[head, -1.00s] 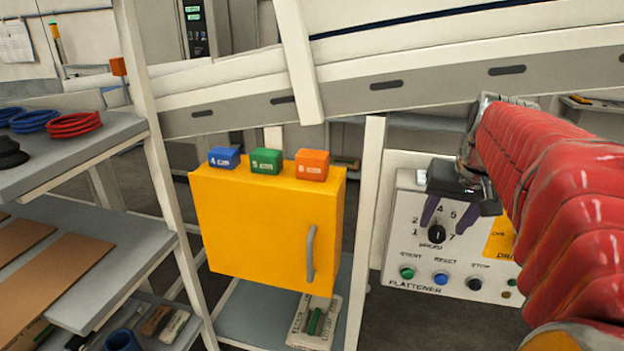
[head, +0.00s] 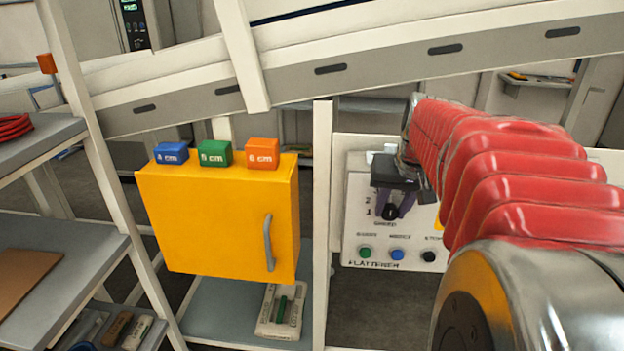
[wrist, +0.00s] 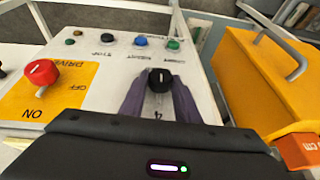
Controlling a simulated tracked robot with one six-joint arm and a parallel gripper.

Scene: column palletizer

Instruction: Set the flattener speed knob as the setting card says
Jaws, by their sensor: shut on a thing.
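The flattener speed knob (head: 389,212) is small, round and black, on the white flattener panel (head: 352,235). My gripper (head: 392,205) is shut on the knob, with one dark purple finger on each side. In the wrist view the knob (wrist: 160,78) sits between the fingertips of my gripper (wrist: 160,90). The knob's short white mark lies roughly along the line to the 4. In the head view the 1 and 2 show at the knob's left; my gripper and arm hide the higher numbers. I see no setting card.
Green (head: 365,252), blue (head: 397,254) and black (head: 429,256) buttons lie below the knob. A red drive knob (wrist: 41,72) is on a yellow plate. A yellow cabinet (head: 215,220) with coloured blocks on top stands left of the panel, beyond a white post (head: 322,220).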

